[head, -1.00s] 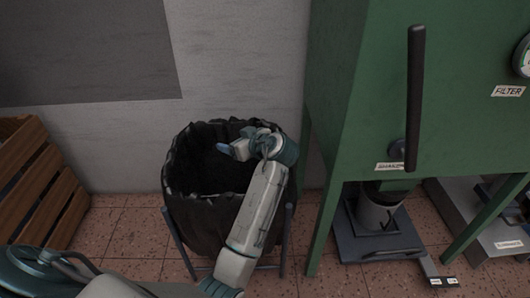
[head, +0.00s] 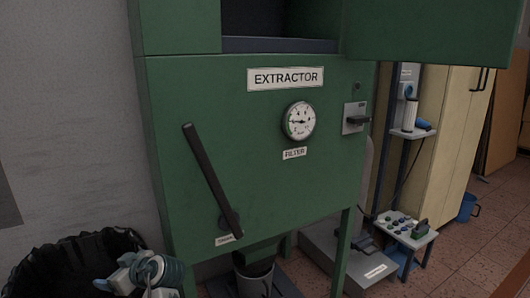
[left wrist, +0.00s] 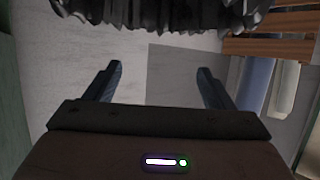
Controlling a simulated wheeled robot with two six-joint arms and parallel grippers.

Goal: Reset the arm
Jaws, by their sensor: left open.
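My left gripper (head: 140,272) shows at the bottom left of the head view, in front of the black-lined bin (head: 60,262). In the left wrist view my left gripper (left wrist: 160,75) has its two dark fingers wide apart with nothing between them. The black liner (left wrist: 170,15) of the bin shows along the top of that view, beyond the fingers. Most of my left arm is outside the head view. My right gripper is in neither view.
The green extractor (head: 260,180) fills the middle, with its dark lever (head: 207,172) leaning left, a gauge (head: 299,120) and a switch (head: 356,118). Wooden slats (left wrist: 270,47) show in the wrist view.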

